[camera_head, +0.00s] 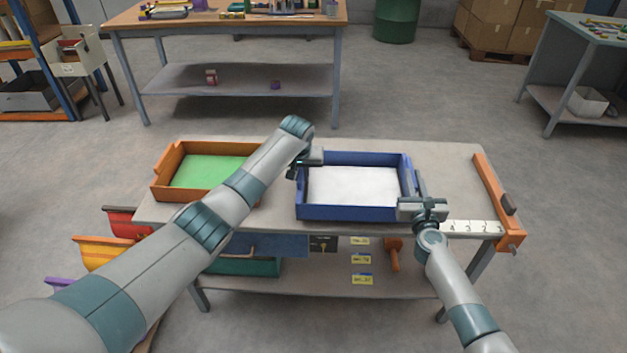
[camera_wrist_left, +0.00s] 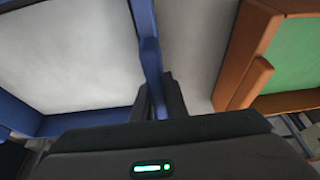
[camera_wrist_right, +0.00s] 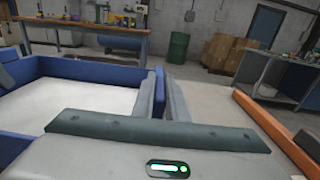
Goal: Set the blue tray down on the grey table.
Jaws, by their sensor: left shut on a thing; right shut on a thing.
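The blue tray (camera_head: 350,214) has a white inside and looks about level over the middle of the grey table (camera_head: 447,165). I cannot tell whether its underside touches the tabletop. My left gripper (camera_head: 298,168) is shut on the tray's left wall; the left wrist view shows the blue wall (camera_wrist_left: 146,45) between its fingers. My right gripper (camera_head: 417,188) is shut on the right wall; the right wrist view shows that wall (camera_wrist_right: 159,92) between its fingers. My left forearm hides part of the table.
An orange tray with a green inside (camera_head: 160,180) stands left of the blue tray. An orange bar (camera_head: 490,185) and a white numbered strip (camera_head: 470,227) lie at the right edge. Coloured bins (camera_head: 105,250) hang at the left. Bare tabletop shows right of the blue tray.

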